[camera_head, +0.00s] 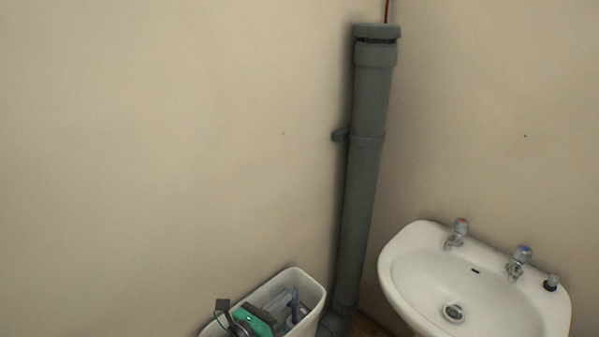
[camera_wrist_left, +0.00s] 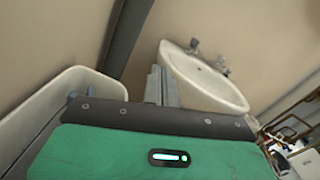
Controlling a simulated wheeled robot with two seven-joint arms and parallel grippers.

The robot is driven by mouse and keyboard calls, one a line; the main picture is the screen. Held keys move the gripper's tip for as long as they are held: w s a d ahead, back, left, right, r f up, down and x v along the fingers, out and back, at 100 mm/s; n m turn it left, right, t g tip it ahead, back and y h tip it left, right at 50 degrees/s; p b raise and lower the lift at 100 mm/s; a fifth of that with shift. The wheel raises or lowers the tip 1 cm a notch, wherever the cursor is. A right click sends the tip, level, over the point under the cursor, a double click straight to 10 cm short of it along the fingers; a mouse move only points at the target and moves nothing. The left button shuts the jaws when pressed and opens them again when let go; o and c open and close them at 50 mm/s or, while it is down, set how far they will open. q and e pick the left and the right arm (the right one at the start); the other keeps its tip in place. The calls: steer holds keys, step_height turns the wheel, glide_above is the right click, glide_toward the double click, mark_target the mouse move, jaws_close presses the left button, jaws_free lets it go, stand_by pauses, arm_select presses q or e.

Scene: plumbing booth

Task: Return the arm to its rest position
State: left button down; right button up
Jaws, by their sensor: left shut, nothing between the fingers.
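My left gripper (camera_head: 284,298) is low in the head view, with its green and black body just left of the fingers. It appears over the open white cistern, overlapping it in the picture; I cannot tell how high above it is. In the left wrist view its grey fingers (camera_wrist_left: 161,86) are together with nothing held, pointing toward the basin side. The green housing with a lit strip fills the bottom of that view. Most of the left arm is outside the head view. My right gripper is not in view.
The open white cistern (camera_head: 312,280) holds a blue fitting (camera_wrist_left: 72,97). A grey vertical pipe (camera_head: 367,150) stands in the corner behind. A white basin (camera_head: 410,245) with two taps is at right. A cluttered rack (camera_wrist_left: 290,135) shows at right in the wrist view. The left wall is bare.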

arm_select(q)
steer(key=s+a+r+n+t+y, duration=0.2)
steer(key=a+r+n+t+y, duration=0.4)
steer(key=n, duration=0.9)
steer(key=s+a+f+n+g+y, duration=0.2)
steer(key=a+n+y, duration=0.2)
steer(key=a+n, duration=0.15)
steer(key=s+a+f+n+g+y, duration=0.1)
steer(key=s+a+f+n+y, duration=0.15)
steer(key=a+n+y, duration=0.35)
steer(key=s+f+n+g+h, duration=0.1)
steer(key=s+f+n+g, duration=0.25)
steer(key=s, duration=0.45)
steer(key=s+f+n+g+h, duration=0.2)
steer(key=s+n+g, duration=0.3)
steer(key=s, duration=0.3)
steer(key=s+f+n+g+h, duration=0.1)
steer(key=s+f+n+g, duration=0.25)
steer(key=s, duration=0.45)
step_height(320, 180, down, 30)
steer(key=g, duration=0.2)
steer(key=s+a+f, duration=0.2)
steer(key=s+f, duration=0.8)
steer(key=s+a+f+g, duration=0.1)
steer(key=s+a+f, duration=0.1)
steer(key=s+f, duration=0.8)
steer(key=shift+g, duration=0.3)
